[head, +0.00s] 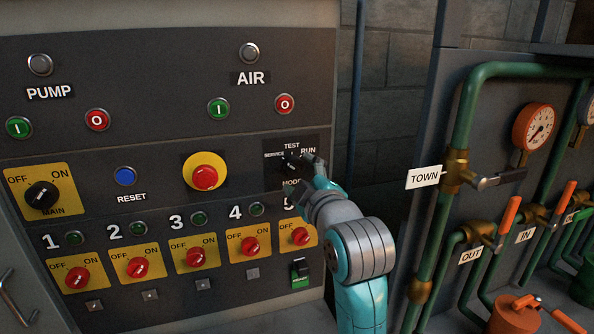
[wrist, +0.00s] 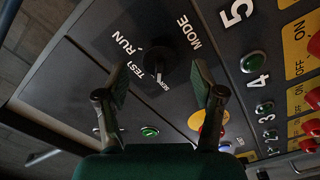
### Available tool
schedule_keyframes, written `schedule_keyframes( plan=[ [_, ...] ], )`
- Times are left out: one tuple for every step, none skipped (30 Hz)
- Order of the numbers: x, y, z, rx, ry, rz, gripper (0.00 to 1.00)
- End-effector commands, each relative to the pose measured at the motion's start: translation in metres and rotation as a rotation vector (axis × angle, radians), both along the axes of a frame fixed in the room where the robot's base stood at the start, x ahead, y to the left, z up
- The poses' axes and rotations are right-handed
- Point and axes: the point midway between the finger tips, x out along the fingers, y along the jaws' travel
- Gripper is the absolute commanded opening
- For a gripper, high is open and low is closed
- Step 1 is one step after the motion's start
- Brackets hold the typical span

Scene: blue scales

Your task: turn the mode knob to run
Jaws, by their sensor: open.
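The mode knob (wrist: 157,66) is a round black knob on a dark plate with TEST, RUN and SERVICE labels. In the wrist view a white mark on its face seems to point towards the small SERVICE label, away from RUN. In the head view the knob (head: 290,166) is partly hidden by my gripper (head: 304,176). In the wrist view my gripper (wrist: 160,80) is open, with one finger to each side of the knob. The fingers look apart from it; I cannot tell the exact gap.
A red emergency button on a yellow disc (head: 204,177) sits left of the knob. Numbered red switches, such as the one under 4 (head: 250,246), line the panel below. Green pipes (head: 464,125) and a TOWN tag (head: 424,177) stand to the right.

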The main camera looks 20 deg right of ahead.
Motion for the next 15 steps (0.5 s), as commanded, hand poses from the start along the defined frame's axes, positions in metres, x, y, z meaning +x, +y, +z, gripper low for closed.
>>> schedule_keyframes(
  plan=[
    [0.008,0.0,0.0,0.0,0.001,0.0,0.68],
    [0.012,0.0,0.0,0.0,0.001,0.0,0.68],
    [0.016,0.0,0.0,0.0,0.001,0.001,0.68],
    [0.019,0.0,0.0,0.0,0.0,0.0,0.68],
    [0.022,0.0,0.0,0.0,0.0,0.0,0.68],
    [0.025,0.0,0.0,0.0,0.001,0.001,0.68],
    [0.026,0.0,0.0,0.0,0.001,0.0,0.68],
    [0.028,0.0,0.0,0.0,0.001,0.001,0.68],
    [0.029,0.0,0.0,0.0,0.0,0.0,0.68],
    [0.03,0.0,0.0,0.0,0.0,0.0,0.68],
    [0.03,0.0,0.0,0.0,0.0,0.0,0.68],
    [0.031,0.0,0.0,0.0,0.0,0.0,0.68],
    [0.031,0.0,0.0,0.0,0.0,0.0,0.68],
    [0.031,0.0,0.0,0.0,0.0,0.0,0.68],
    [0.031,0.0,0.0,0.0,0.0,0.0,0.68]
  ],
)
